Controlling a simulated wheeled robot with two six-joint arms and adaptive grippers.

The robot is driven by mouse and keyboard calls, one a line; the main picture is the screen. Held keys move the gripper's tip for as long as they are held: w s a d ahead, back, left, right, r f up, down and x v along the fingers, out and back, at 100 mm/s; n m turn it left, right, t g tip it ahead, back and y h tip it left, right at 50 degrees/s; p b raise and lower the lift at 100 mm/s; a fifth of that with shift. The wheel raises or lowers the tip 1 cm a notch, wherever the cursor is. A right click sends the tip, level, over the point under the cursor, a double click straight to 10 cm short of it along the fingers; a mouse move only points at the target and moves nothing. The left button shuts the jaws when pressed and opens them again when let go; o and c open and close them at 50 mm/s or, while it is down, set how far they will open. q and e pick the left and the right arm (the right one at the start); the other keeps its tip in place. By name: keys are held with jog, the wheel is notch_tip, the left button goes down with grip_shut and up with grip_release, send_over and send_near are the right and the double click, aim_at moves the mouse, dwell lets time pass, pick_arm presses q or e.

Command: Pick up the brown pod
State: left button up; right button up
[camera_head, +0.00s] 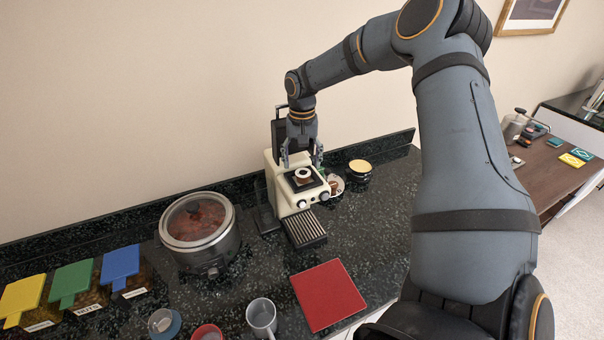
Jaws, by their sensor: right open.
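A small brown item with a white ring-shaped top, which looks like the brown pod (302,179), sits on the dark top plate of the cream coffee machine (284,203). My right gripper (303,164) points down over the machine. Its fingers are spread, one to each side of the pod and seemingly just above it. Whether they touch anything is too small to tell. The gripper and wrist hide the back of the machine. My left gripper is not in view.
A glass-lidded cooker (200,240) is at left. A red square (327,295), cups (262,317) and colored-lidded bins (73,281) occupy the front and left of the dark counter.

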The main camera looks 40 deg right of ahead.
aim_at(303, 172)
jog(key=shift+s+a+f+p, duration=0.1)
jog(key=shift+s+f+p, duration=0.15)
jog(key=shift+f, duration=0.3)
jog(key=shift+s+a+f+p, duration=0.1)
jog(key=shift+s+f+p, duration=0.1)
jog(key=shift+f, duration=0.3)
jog(key=shift+d+f, duration=0.1)
jog(key=shift+f, duration=0.3)
jog(key=shift+w, duration=0.1)
jog(key=c, duration=0.4)
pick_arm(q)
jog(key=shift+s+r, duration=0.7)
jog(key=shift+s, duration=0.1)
pick_arm(e)
jog(key=c, duration=0.4)
